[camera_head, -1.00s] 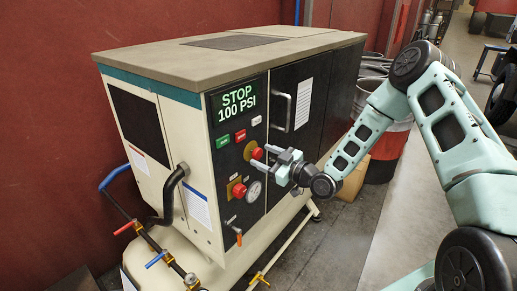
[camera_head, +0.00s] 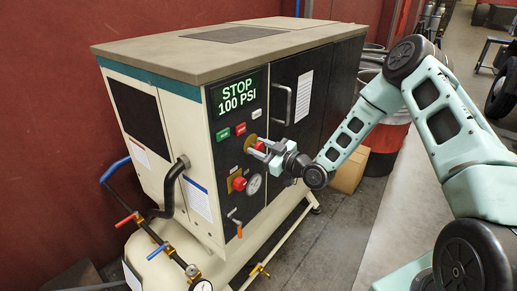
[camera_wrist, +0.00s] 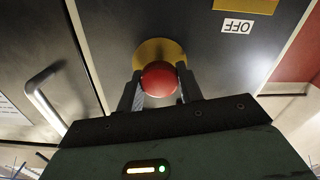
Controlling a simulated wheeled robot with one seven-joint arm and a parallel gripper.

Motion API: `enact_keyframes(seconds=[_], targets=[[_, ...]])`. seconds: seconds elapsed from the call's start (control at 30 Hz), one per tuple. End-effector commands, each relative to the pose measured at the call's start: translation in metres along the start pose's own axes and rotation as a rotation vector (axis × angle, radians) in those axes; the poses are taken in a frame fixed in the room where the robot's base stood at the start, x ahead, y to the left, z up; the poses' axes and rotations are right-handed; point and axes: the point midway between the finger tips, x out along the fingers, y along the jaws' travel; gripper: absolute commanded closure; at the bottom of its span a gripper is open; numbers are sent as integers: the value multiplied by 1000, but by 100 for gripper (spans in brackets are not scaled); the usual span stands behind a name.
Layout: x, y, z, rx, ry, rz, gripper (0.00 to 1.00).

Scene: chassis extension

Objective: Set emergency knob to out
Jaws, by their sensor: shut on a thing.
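The red emergency knob (camera_head: 259,147) sits on a yellow backing plate (camera_head: 250,140) on the machine's dark front panel. In the wrist view the round red knob (camera_wrist: 159,79) is in front of its yellow plate (camera_wrist: 158,52). My gripper (camera_head: 262,151) is shut on the knob, with one finger on each side, as the wrist view also shows (camera_wrist: 159,90). The panel display (camera_head: 238,92) reads "STOP 100 PSI" in green. How far the knob stands out from its plate is hard to tell.
A second red knob (camera_head: 239,184) and a round gauge (camera_head: 254,184) sit lower on the panel. Green and red buttons (camera_head: 240,129) are above. A door handle (camera_head: 285,104) stands out to the right. A cardboard box (camera_head: 348,171) and drums are behind my arm.

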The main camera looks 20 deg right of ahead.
Motion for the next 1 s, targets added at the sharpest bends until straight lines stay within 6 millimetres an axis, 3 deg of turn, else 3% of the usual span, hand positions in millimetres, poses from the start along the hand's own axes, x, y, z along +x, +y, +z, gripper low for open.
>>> enact_keyframes(seconds=[0.13, 0.37, 0.4, 0.47, 0.8, 1.0], targets=[[-12, 0, 3, -2, -1, 0, 100], [-13, 0, 1, 0, -2, 0, 100], [-13, 0, 1, 1, -2, 0, 56], [-13, 0, 1, 1, -2, 0, 41], [-15, 0, 1, 0, -1, 0, 41], [-43, 0, 4, -1, -3, 2, 41]])
